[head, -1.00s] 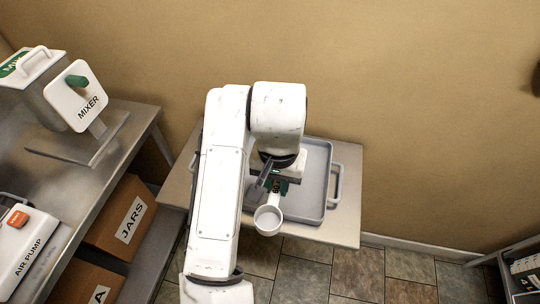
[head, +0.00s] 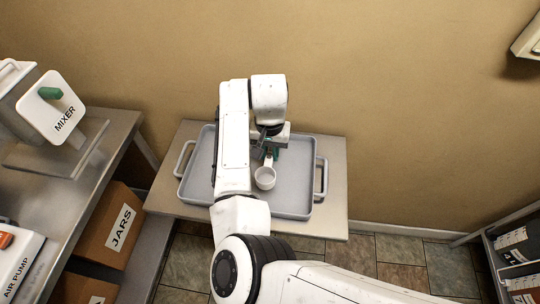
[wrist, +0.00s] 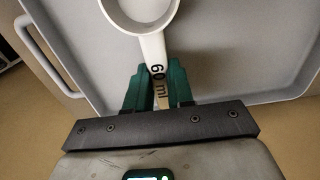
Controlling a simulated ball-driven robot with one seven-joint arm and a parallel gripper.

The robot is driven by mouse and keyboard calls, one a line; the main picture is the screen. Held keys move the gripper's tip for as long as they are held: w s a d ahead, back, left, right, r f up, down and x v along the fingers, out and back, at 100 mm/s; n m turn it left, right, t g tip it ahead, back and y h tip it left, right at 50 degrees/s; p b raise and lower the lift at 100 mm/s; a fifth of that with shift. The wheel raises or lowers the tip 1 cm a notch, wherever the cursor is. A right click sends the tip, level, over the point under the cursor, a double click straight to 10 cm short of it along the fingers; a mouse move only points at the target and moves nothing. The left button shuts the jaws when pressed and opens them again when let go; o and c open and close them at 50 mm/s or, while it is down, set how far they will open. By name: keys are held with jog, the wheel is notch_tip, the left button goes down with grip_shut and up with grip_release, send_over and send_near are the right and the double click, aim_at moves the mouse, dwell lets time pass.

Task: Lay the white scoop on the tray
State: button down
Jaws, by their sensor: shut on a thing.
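The white scoop (head: 265,178) has a round cup and a short handle marked "60 ml". It also shows in the wrist view (wrist: 153,45), with its cup at the top edge, partly cut off. My gripper (head: 270,149) is shut on the scoop's handle; its green fingers (wrist: 156,85) stand on both sides of the handle. The grey tray (head: 302,185) lies on a small table, with a handle at each end. The scoop is over the tray's middle in the head view. I cannot tell how high above the tray floor it is.
The small table (head: 165,197) stands against the tan wall. A steel bench on the left carries a mixer (head: 52,110) and an air pump (head: 15,270), with a jars box (head: 115,225) below. A shelf (head: 515,255) stands at the far right. The tray looks empty where visible.

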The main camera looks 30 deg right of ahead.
aim_at(270, 158)
jog(key=shift+w+d+f, duration=0.2)
jog(key=shift+w+f, duration=0.1)
jog(key=shift+f, duration=0.25)
jog(key=shift+f+p, duration=0.4)
jog(key=shift+f, duration=1)
jog(key=shift+f, duration=0.15)
jog(key=c, duration=1)
grip_release()
notch_tip(270, 158, up, 12)
jog(key=shift+r+b, duration=0.2)
jog(key=shift+b, duration=0.6)
